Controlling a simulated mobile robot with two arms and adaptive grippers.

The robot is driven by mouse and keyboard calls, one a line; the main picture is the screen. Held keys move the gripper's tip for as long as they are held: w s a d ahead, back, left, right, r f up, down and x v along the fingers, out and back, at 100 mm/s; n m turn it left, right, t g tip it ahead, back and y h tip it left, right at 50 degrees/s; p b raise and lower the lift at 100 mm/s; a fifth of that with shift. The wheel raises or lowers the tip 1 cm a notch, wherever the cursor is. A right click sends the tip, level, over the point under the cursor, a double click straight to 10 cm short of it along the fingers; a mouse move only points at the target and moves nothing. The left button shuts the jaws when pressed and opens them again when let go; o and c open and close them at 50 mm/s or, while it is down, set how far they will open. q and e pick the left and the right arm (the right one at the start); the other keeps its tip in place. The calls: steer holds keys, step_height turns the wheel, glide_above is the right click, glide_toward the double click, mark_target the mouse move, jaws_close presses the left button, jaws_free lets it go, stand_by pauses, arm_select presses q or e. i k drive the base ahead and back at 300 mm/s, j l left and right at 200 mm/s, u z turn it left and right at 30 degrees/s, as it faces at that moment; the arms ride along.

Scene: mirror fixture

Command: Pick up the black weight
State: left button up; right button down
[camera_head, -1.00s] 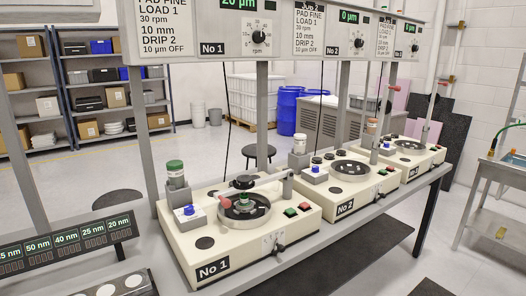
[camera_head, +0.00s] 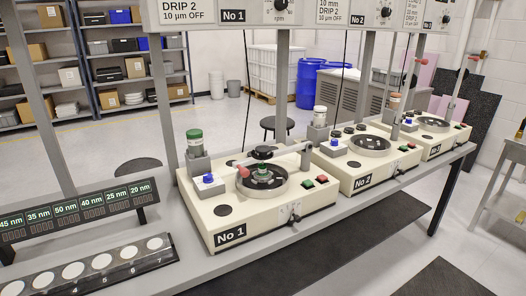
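A black round knob-like piece (camera_head: 264,152), which looks like the black weight, sits over the round plate of the No 1 machine (camera_head: 262,218). Below it a small green-and-clear part (camera_head: 262,172) stands on the dark plate (camera_head: 280,181). I cannot tell whether the black piece rests on that part or hangs above it. A reddish-tipped arm (camera_head: 244,172) reaches in from the plate's left side. Neither of my grippers is in view.
A green-capped bottle (camera_head: 194,142) and a blue knob (camera_head: 208,179) stand on the left of No 1. The No 2 machine (camera_head: 372,179) follows to the right. A black tray of white discs (camera_head: 82,268) and a thickness display (camera_head: 80,213) occupy the bench's left.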

mark_target(264, 150)
steer(key=l+u, duration=0.1)
steer(key=u, duration=0.35)
steer(key=i+l+u, duration=0.2)
steer(key=l, duration=0.2)
steer(key=i+l+u, duration=0.15)
steer(key=l, duration=0.25)
steer(key=i+l+u, duration=0.2)
steer(key=l, duration=0.25)
steer(key=l+u, duration=0.2)
steer(key=l, duration=0.25)
